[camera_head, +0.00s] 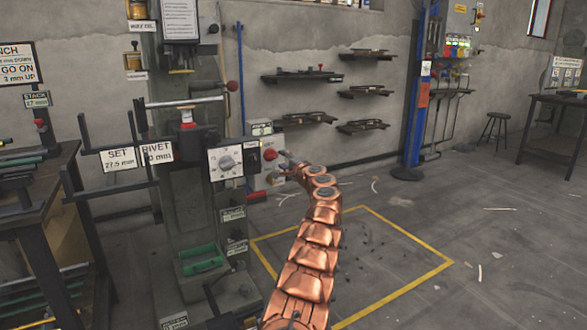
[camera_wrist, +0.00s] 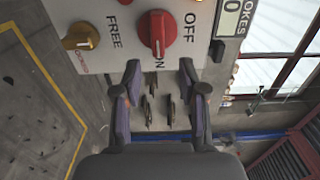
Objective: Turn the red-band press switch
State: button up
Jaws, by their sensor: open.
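A brass knob (camera_wrist: 80,37) marked FREE is beside the red switch. A white dial (camera_head: 225,162) and sign plates are on the press front. A dark workbench (camera_head: 45,205) stands at left. The floor inside the yellow outline (camera_head: 400,290) is mostly clear.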

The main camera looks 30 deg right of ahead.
jog(key=s, duration=0.6)
jog(key=shift+s+f, duration=0.15)
jog(key=shift+s, duration=0.15)
dwell(0.5)
jog(key=shift+s+a, duration=0.1)
jog(key=shift+a, duration=0.2)
jog(key=shift+s, duration=0.1)
dwell(0.5)
